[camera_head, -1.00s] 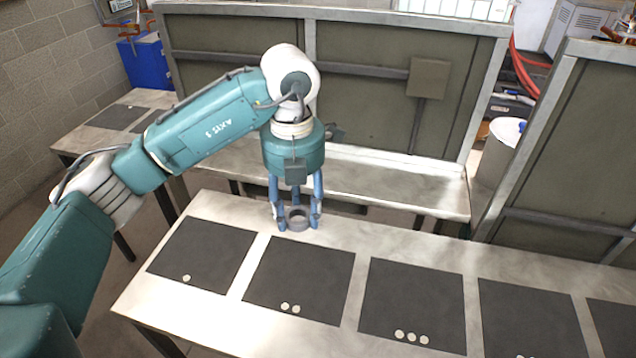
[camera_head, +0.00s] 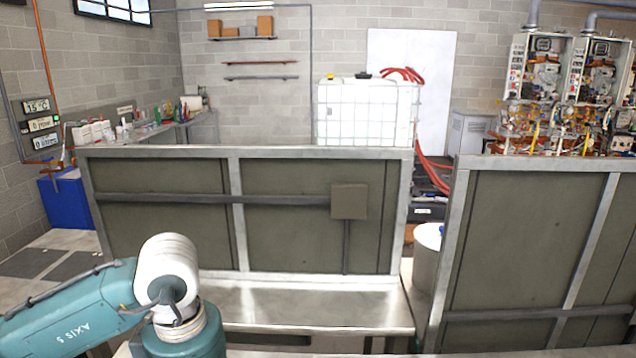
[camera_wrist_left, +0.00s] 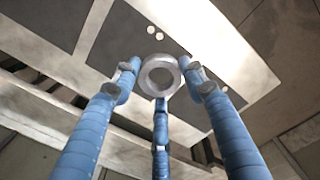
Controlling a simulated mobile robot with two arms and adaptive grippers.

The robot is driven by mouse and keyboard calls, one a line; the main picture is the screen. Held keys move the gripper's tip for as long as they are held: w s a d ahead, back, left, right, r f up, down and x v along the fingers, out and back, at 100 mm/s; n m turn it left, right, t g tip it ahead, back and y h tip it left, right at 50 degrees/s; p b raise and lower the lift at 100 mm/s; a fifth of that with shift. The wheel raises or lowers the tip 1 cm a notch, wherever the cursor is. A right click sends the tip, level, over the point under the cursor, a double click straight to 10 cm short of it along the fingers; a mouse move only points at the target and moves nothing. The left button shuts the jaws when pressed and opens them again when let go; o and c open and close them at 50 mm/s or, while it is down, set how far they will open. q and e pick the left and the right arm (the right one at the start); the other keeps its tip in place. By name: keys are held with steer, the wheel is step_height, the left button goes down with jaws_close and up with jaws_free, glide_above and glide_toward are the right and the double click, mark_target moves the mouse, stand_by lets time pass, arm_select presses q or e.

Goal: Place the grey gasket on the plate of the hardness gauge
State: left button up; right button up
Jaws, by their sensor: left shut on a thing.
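The grey gasket (camera_wrist_left: 160,58) is a thick ring with an open centre. In the left wrist view it sits between the three blue fingers of my left gripper (camera_wrist_left: 160,79), which is shut on it. The gasket appears raised above the bench, though the height is hard to judge. In the head view only my left arm shows at lower left; its fingers and the gasket are below the picture. My right gripper is in neither view. I cannot make out the hardness gauge or its plate in these frames.
The wrist view shows a dark mat (camera_wrist_left: 125,40) with pale discs (camera_wrist_left: 155,36) on the bench. In the head view, tall panels (camera_head: 285,205) stand behind the bench, with a metal ledge (camera_head: 310,303) before them. A white caged tank (camera_head: 365,112) and open heaters (camera_head: 545,85) stand farther back.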

arm_select(q)
steer(key=s+a+f+m, duration=0.1)
steer(key=s+m, duration=0.5)
steer(key=m, duration=0.7)
steer(key=shift+s+a+f, duration=0.15)
steer(key=shift+a+f, duration=0.05)
steer(key=shift+a, duration=0.1)
